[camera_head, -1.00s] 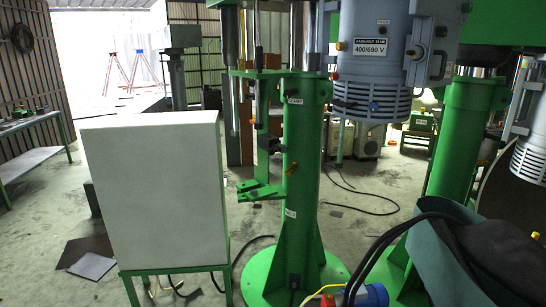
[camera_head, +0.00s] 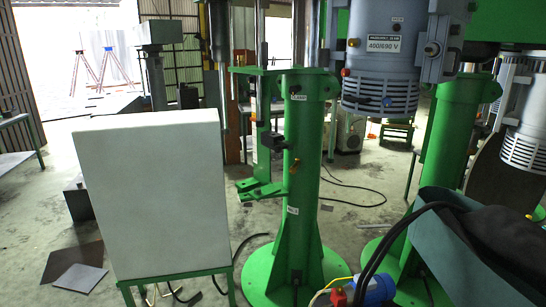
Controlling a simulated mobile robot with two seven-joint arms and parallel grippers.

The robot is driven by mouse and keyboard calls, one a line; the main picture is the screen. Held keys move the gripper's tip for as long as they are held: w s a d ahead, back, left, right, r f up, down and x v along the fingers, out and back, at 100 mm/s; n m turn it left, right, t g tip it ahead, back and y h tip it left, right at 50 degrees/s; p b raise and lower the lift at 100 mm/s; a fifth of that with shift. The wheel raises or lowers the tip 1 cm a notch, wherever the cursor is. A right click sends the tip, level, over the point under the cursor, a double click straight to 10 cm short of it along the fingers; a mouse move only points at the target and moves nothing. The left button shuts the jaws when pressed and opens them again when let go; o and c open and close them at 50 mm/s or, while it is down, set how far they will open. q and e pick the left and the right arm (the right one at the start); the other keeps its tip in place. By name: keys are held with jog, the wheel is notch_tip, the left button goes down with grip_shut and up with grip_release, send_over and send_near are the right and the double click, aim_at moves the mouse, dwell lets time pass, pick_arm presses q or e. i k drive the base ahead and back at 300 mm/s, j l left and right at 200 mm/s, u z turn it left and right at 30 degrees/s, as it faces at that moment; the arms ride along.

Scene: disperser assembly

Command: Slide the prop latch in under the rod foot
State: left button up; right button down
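A green column (camera_head: 301,150) stands on a round flanged base (camera_head: 262,280) in the middle of the head view. On its left side a green upright bar (camera_head: 263,130) runs down to a forked green foot plate (camera_head: 260,190). A dark block (camera_head: 271,141) sits between the bar and the column. The rod foot and the prop latch are too small to tell apart for sure among these parts. Neither of my grippers is in view.
A white cabinet (camera_head: 155,200) on a green frame stands left of the column. A grey motor (camera_head: 385,50) hangs to its right. A dark teal bag-like shape with black cables (camera_head: 470,245) fills the lower right. A blue plug (camera_head: 376,292) is near the bottom. Bare floor (camera_head: 355,190) shows behind.

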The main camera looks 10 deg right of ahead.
aim_at(281, 144)
jog(key=i+j, duration=0.15)
jog(key=j, duration=0.2)
jog(key=i+j+z, duration=0.1)
jog(key=j, duration=0.2)
jog(key=i+j, duration=0.2)
jog(key=j, duration=0.15)
jog(key=i+j+z, duration=0.25)
jog(key=i+j, duration=0.65)
jog(key=i+j+z, duration=0.1)
jog(key=i, duration=0.6)
jog(key=i+j, duration=0.15)
jog(key=i, duration=0.6)
jog(key=z, duration=0.05)
